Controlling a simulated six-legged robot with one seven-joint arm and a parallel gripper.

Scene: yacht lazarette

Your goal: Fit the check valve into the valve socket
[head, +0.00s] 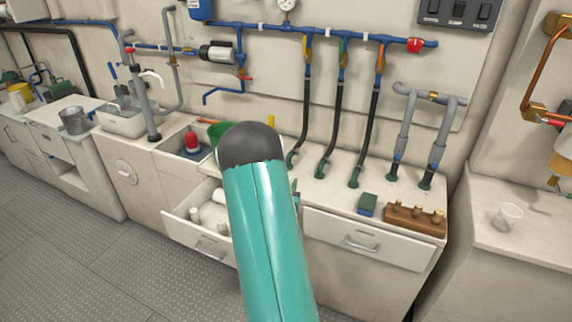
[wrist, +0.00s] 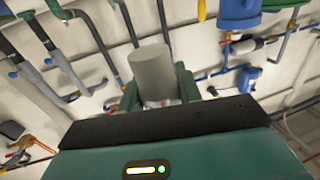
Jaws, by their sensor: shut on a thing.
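In the wrist view my gripper (wrist: 156,92) has its two dark green fingers shut on a plain grey cylinder (wrist: 152,70), which looks like the check valve. The cylinder sticks out beyond the fingers, and its lower end is partly hidden by the gripper body. In the head view my teal arm covers the middle of the picture and hides most of the gripper and the held part. I cannot make out the valve socket for certain in either view.
An open drawer (head: 190,232) with pale cylinders juts out at the left of the arm. On the counter are a sink with a red object (head: 191,139), a green sponge (head: 367,204) and a brown block with brass fittings (head: 414,219). Black hoses (head: 338,125) hang down to it.

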